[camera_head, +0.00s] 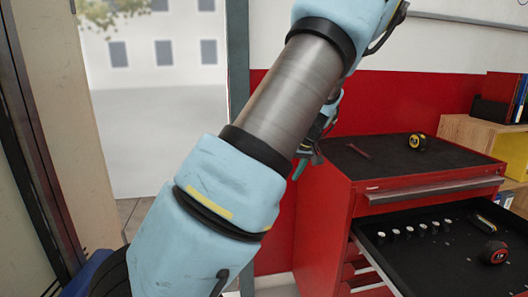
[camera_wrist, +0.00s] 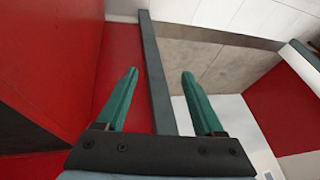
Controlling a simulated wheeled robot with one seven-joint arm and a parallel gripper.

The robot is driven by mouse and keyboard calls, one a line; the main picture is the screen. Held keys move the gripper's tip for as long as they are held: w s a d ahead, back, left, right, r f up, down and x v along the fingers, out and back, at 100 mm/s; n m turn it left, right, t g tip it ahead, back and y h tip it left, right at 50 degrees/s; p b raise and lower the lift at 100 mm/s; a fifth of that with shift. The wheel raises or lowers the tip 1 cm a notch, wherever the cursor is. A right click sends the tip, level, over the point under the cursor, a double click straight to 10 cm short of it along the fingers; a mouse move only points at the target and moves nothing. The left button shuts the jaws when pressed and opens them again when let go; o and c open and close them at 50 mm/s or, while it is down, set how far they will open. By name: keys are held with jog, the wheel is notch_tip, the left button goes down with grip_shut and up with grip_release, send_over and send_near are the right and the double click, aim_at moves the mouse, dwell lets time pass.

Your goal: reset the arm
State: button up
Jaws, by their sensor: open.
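My gripper (camera_wrist: 160,88) is open and empty in the wrist view, with its two green fingers apart and nothing between them. In the head view my arm crosses the middle of the picture and hides most of the gripper (camera_head: 302,164). A green finger shows just left of the red tool cabinet (camera_head: 322,225), near the height of its top. I cannot tell how far it is from the cabinet.
The cabinet top holds a tape measure (camera_head: 417,141) and a dark red tool (camera_head: 359,151). An open drawer (camera_head: 400,262) holds several sockets and another tape measure (camera_head: 494,252). A wooden shelf (camera_head: 470,133) stands at right. A doorway opens at left.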

jog(key=s+a+f+m+h+b, duration=0.1)
jog(key=s+a, duration=0.3)
jog(key=s, duration=0.3)
jog(key=s+a+f+m+g+h+b, duration=0.1)
jog(key=s+a+m, duration=0.1)
jog(key=s+a, duration=0.3)
jog(key=s+a+f+m+g+h+b, duration=0.1)
jog(key=s+a, duration=0.4)
jog(key=s, duration=0.6)
jog(key=shift+f+h, duration=0.4)
jog(key=shift+f, duration=0.05)
jog(key=shift+w, duration=0.1)
